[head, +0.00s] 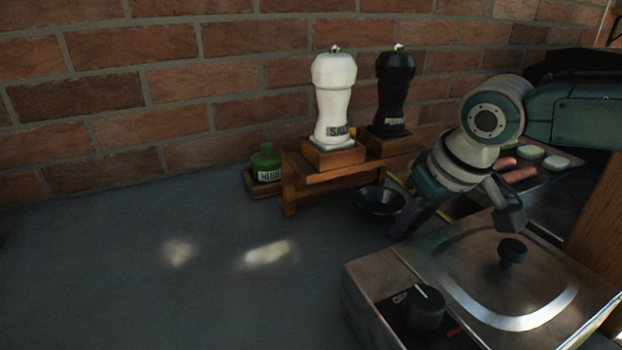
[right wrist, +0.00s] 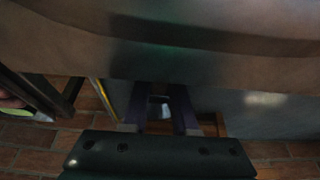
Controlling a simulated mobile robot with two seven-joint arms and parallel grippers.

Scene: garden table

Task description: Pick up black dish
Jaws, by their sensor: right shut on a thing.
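The black dish (head: 376,203) is a small dark bowl in front of the wooden shelf, just left of the metal cooker. In the head view my right gripper (head: 404,216) reaches down from the right, its dark purple fingers closed at the dish's right rim. In the right wrist view the two fingers (right wrist: 162,108) point away from the camera, and a small dark shape with a pale patch shows between them. The dish cannot be made out clearly there. Whether it touches the table is hard to tell. My left gripper is not in view.
The wooden shelf (head: 293,188) carries a white salt mill (head: 333,100) and a black pepper mill (head: 392,92). A green bottle (head: 266,165) stands left of it. The metal cooker (head: 367,300) with a lid knob is close on the right. The table's left side is clear.

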